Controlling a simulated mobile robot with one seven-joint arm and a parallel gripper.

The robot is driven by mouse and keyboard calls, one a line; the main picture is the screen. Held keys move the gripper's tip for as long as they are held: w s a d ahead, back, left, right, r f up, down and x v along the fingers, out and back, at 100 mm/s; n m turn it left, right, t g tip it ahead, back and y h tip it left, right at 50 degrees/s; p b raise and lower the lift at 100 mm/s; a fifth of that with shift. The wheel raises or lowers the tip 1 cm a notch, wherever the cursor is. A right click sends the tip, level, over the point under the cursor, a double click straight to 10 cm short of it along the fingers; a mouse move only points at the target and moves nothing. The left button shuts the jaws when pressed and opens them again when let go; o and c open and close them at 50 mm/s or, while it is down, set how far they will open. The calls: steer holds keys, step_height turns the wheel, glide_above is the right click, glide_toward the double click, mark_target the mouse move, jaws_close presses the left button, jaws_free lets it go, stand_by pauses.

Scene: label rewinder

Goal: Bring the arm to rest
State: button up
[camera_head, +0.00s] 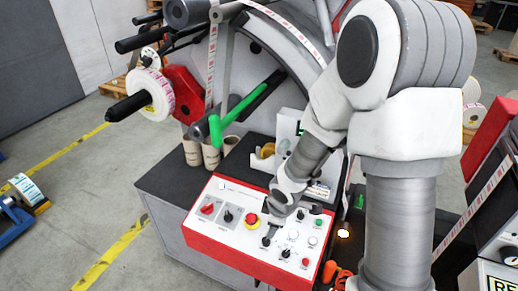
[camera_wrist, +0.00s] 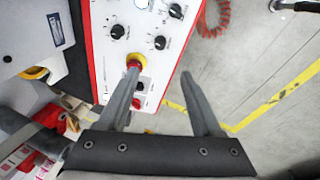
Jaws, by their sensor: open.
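My gripper (camera_head: 272,228) is low over the right part of the control panel (camera_head: 222,238), at the end of my bent arm. In the wrist view my gripper (camera_wrist: 160,72) is open, its two grey fingers spread with nothing between them. The left finger overlaps the red and yellow emergency stop button (camera_wrist: 135,57) in that view; I cannot tell whether they touch. In the head view the emergency stop button (camera_head: 252,220) shows just left of the gripper. The wrist hides part of the panel.
The label rewinder stands behind the panel, with a label roll (camera_head: 158,98) on its spindle and a green handle (camera_head: 238,108). Cardboard cores (camera_head: 211,155) stand on the dark tabletop (camera_head: 165,182). Open floor with yellow lines (camera_head: 100,262) lies to the left.

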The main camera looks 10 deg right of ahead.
steer(key=shift+d+r, duration=0.1)
steer(key=s+d+r+m+t+h+b, duration=0.1)
steer(key=s+d+r+m, duration=0.2)
steer(key=r, duration=0.4)
steer(key=s+d+r+m+h+b, duration=0.1)
steer(key=d+r+m, duration=0.25)
steer(key=r, duration=0.35)
steer(key=s+r+m+b, duration=0.1)
steer(key=s+r+m, duration=0.3)
steer(key=s, duration=0.2)
steer(key=s+a+r+m+t+y+b, duration=0.1)
steer(key=s+r+m, duration=0.2)
steer(key=s, duration=0.4)
steer(key=shift+s+a+r+m, duration=0.25)
steer(key=shift+r+m, duration=0.1)
steer(key=shift+r, duration=0.3)
